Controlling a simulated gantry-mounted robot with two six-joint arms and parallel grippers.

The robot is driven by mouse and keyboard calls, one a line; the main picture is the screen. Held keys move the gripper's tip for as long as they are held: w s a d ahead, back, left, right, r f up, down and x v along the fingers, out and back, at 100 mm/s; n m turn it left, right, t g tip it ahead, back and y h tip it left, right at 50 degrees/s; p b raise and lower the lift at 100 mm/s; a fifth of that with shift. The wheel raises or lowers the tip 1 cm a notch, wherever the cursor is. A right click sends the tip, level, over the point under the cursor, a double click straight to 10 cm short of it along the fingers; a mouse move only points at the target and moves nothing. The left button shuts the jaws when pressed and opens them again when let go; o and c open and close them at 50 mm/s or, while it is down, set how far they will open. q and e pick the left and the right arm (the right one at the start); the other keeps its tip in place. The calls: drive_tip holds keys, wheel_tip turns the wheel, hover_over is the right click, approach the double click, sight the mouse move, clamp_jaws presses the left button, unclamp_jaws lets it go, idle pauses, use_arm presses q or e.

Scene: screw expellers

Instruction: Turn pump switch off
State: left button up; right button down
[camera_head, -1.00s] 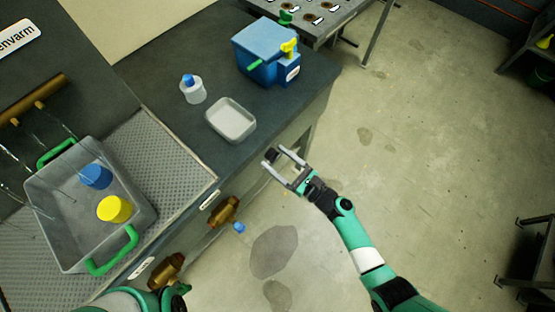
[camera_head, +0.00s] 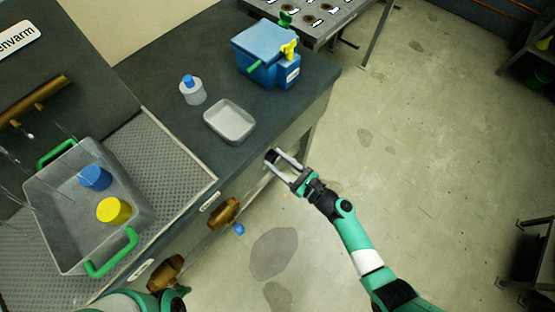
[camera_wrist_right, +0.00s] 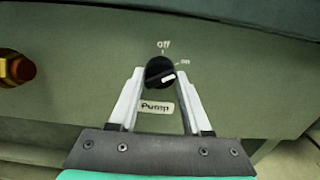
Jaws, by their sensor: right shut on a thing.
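The pump switch (camera_wrist_right: 159,72) is a round black knob with a white pointer on the front panel of the bench. In the right wrist view, "Off" is printed above it and "on" to its upper right, and the pointer aims right, toward "on". A "Pump" label (camera_wrist_right: 157,107) sits below it. My right gripper (camera_wrist_right: 160,75) is shut on the knob, one finger on each side. In the head view, the right gripper (camera_head: 275,158) is at the bench front, with the dark knob between its fingertips. My left arm shows at the bottom left; its jaws cannot be made out.
A brass fitting (camera_wrist_right: 17,70) protrudes left of the switch. On the bench stand a blue machine (camera_head: 264,54), a white tray (camera_head: 230,121), a bottle (camera_head: 192,91) and a grey basin (camera_head: 68,228) with blue and yellow containers.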

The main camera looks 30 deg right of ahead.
drive_tip(key=shift+n+b, duration=2.95)
drive_tip(key=shift+n, duration=2.85)
drive_tip(key=shift+c, duration=1.8)
unclamp_jaws()
drive_tip(key=shift+d, duration=0.1)
